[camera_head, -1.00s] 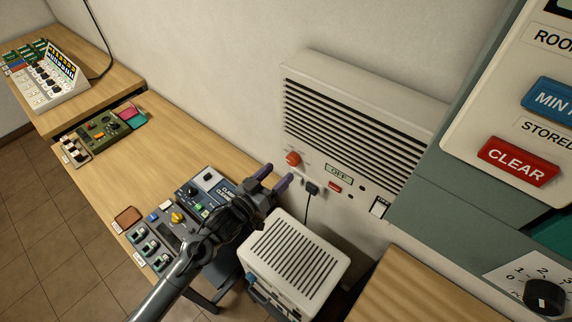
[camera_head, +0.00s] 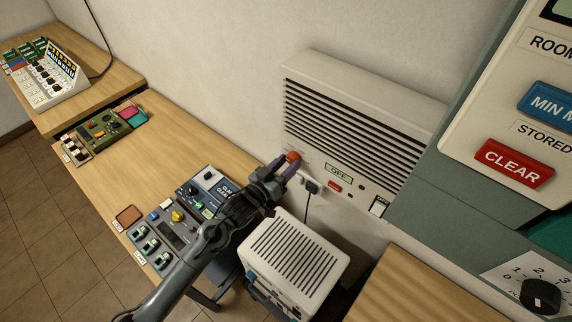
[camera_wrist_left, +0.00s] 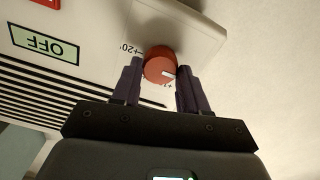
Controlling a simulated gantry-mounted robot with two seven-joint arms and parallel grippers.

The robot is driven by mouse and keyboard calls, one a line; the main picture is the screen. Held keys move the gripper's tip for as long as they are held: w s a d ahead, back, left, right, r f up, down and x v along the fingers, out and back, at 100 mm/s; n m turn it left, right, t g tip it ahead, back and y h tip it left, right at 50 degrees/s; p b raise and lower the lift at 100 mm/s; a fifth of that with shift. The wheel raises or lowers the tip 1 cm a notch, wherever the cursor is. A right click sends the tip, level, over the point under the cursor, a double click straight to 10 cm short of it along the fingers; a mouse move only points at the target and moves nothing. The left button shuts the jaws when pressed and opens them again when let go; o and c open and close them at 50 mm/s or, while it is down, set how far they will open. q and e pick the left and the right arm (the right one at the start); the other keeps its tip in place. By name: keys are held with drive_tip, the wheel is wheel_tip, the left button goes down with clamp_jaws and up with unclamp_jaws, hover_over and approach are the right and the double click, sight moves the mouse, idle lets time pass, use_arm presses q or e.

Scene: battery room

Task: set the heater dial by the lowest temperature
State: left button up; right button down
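The heater dial is a round orange-red knob (camera_head: 293,157) on the front of the white wall heater (camera_head: 340,80). In the left wrist view the dial (camera_wrist_left: 160,64) has a white mark toward its right side, with an upside-down "+20" printed at its left and another partly hidden label below. My left gripper (camera_head: 289,162) is at the dial. Its dark fingers (camera_wrist_left: 160,72) lie along both sides of the dial and look closed on it. The heater's green label reads OFF (camera_head: 338,171). My right gripper is not in view.
A grey panel at right carries a blue MIN button (camera_head: 549,104), a red CLEAR button (camera_head: 514,163) and a black numbered knob (camera_head: 540,296); its display is cut off. A white vented box (camera_head: 295,255) stands below the heater. Control boxes (camera_head: 165,235) sit on the wooden bench.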

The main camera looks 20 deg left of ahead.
use_arm(q)
drive_tip(key=c, duration=0.3)
drive_tip(key=m, duration=0.4)
drive_tip(key=shift+r+m+p, duration=0.1)
drive_tip(key=shift+m+p, duration=0.2)
drive_tip(key=m, duration=0.3)
drive_tip(key=shift+m, duration=2.1)
